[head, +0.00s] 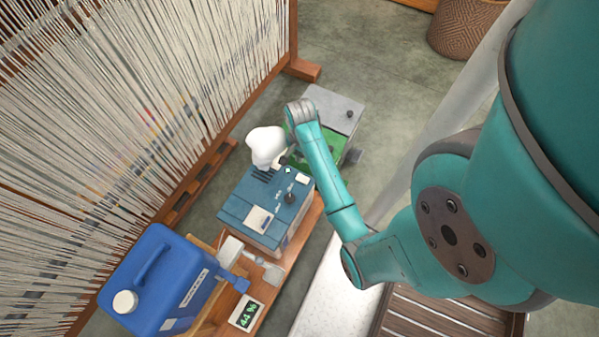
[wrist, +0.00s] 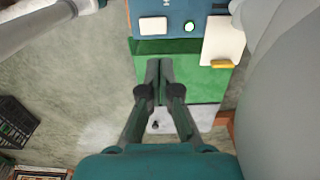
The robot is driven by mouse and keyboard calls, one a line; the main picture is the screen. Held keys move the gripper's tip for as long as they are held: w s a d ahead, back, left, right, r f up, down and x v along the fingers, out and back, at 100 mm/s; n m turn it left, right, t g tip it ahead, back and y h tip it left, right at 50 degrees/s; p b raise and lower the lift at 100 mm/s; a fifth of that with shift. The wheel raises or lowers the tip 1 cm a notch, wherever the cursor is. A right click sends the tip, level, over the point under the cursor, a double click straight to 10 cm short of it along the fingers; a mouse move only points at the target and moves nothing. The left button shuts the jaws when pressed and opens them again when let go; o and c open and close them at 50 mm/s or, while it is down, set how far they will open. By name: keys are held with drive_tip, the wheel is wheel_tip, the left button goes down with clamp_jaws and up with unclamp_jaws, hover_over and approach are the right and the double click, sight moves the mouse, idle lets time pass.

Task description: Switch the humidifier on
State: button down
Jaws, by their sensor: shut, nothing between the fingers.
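The humidifier looks to be the blue box (head: 240,205) on a wooden stand, with a dark knob (head: 290,198) and pale panels on top. A white rounded shape (head: 265,143) rises at its far end. In the wrist view, the blue face (wrist: 172,8) carries a white rectangular plate (wrist: 153,26) and a small round light-coloured spot with a dark ring (wrist: 189,27). My gripper (wrist: 159,63) is shut and empty. Its tips appear over a green surface (wrist: 195,85), below the blue face in the picture; the height gap is unclear. My arm hides the gripper in the head view.
A blue jug (head: 150,270) with a white cap and a display reading 44 % (head: 246,314) stand at the lower left. A grey box top (head: 330,105) lies beyond the green part. A loom with pale threads (head: 120,110) fills the left. A basket (head: 465,28) stands at top right.

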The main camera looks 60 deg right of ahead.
sight(303, 179)
drive_tip(key=shift+f, duration=0.1)
wheel_tip(303, 179, down, 14)
drive_tip(key=shift+r, duration=0.1)
idle(0.6)
drive_tip(key=shift+w+f, duration=0.1)
drive_tip(key=shift+f, duration=0.15)
idle(0.3)
drive_tip(key=shift+s+r, duration=0.3)
drive_tip(key=shift+s, duration=0.45)
